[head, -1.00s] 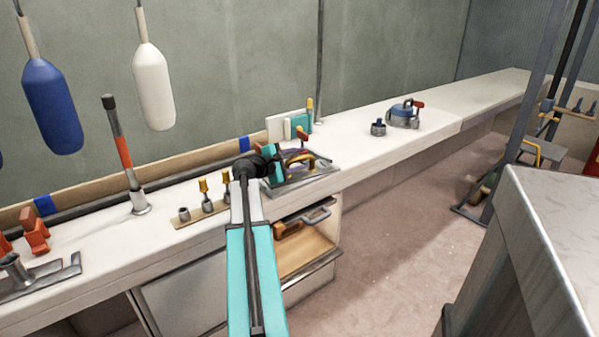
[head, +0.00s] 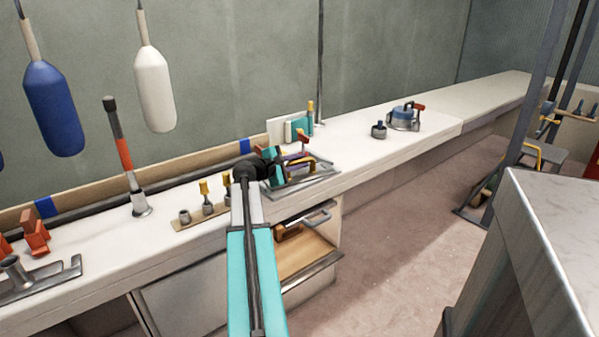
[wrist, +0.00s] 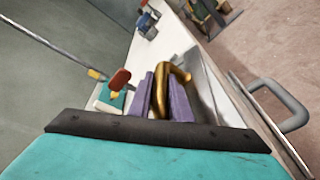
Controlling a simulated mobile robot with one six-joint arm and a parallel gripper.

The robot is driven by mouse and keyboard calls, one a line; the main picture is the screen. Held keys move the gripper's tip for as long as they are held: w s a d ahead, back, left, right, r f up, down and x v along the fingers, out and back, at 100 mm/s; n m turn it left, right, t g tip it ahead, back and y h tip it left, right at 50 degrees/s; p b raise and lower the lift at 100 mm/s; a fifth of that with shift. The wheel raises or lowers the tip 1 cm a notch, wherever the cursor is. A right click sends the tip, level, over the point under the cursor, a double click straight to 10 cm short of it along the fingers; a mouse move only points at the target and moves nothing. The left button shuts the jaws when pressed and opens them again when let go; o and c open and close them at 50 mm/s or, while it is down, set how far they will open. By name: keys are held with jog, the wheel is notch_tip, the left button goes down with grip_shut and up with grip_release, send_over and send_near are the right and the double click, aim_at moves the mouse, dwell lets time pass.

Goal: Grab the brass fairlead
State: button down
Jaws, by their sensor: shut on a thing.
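The brass fairlead (wrist: 162,82) is a curved golden piece, seen between the two purple fingers of my gripper (wrist: 163,100) in the wrist view. My gripper is shut on it. In the head view the fairlead (head: 303,161) shows as a small yellow arch at the end of my arm, over a grey metal tray (head: 322,183) on the bench. My wrist partly hides the gripper there. I cannot tell whether the fairlead still touches the tray.
A red-topped piece (wrist: 120,79) stands close beside the fingers. A strip of small fittings (head: 205,212) lies left of my arm. An open drawer (head: 308,260) sticks out below. A blue-grey kettle-like item (head: 403,118) stands farther right, with clear bench beyond.

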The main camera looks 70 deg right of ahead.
jog(key=shift+r, duration=0.1)
jog(key=shift+r+p, duration=0.45)
jog(key=shift+r, duration=1.25)
jog(key=s+a+b, duration=0.1)
jog(key=s+a, duration=0.2)
jog(key=a, duration=0.4)
jog(key=s+a+r+b, duration=0.1)
jog(key=s+a+b, duration=0.1)
jog(key=a, duration=0.5)
jog(key=shift+s+a+r, duration=0.2)
jog(key=shift+s+a, duration=0.1)
jog(key=shift+s, duration=0.45)
